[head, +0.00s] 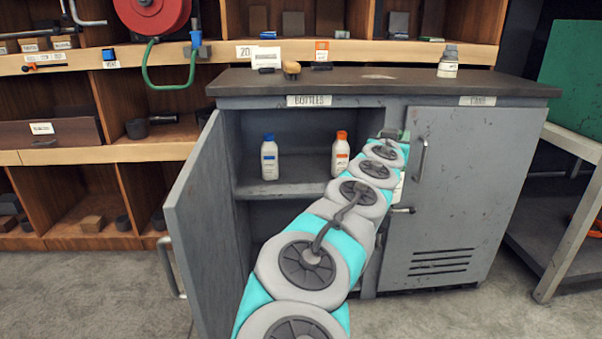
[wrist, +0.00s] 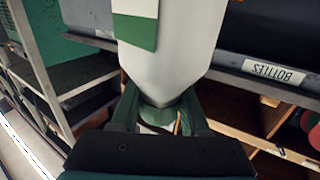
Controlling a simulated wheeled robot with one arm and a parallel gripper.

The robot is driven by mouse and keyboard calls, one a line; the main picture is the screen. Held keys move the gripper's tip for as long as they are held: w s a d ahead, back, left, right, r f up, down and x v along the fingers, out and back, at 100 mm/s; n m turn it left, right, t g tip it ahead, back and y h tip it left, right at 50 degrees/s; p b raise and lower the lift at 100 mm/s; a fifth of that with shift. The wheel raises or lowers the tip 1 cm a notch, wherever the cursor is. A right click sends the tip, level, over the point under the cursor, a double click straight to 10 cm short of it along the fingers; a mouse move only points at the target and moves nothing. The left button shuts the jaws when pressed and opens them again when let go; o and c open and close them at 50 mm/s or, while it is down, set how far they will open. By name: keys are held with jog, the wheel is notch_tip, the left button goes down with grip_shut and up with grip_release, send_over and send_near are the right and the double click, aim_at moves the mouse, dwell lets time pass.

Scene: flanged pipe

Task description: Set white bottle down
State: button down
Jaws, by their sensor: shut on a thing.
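My gripper (wrist: 160,108) is shut on the neck of a white bottle (wrist: 172,65) with a green label band and a green cap. The wrist view is upside down, so the bottle hangs below the jaws, roughly upright. In the head view my gripper (head: 391,134) is in front of the grey cabinet, near the right edge of its open compartment. My arm hides most of the held bottle there; only a white sliver shows beside the arm. The bottle's lower end is cut off in the wrist view.
A blue-capped bottle (head: 269,160) and an orange-capped bottle (head: 340,154) stand on the shelf (head: 285,187) inside the "BOTTLES" compartment. Its door (head: 208,225) is open to the left; the right door (head: 460,190) is shut. A grey-capped bottle (head: 448,63) stands on the countertop (head: 400,82).

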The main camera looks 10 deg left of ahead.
jog(key=w+d+f+y, duration=0.1)
jog(key=w+d+f, duration=0.1)
jog(key=f, duration=0.3)
jog(key=w+d+f+n+y, duration=0.1)
jog(key=w+d+f, duration=0.2)
jog(key=f, duration=0.3)
jog(key=w+d+f+n+y, duration=0.1)
jog(key=w+d+f, duration=0.2)
jog(key=d+f, duration=0.1)
jog(key=shift+d+f+t+y, duration=0.2)
jog(key=shift+f+t+y, duration=0.15)
jog(key=shift+f, duration=0.5)
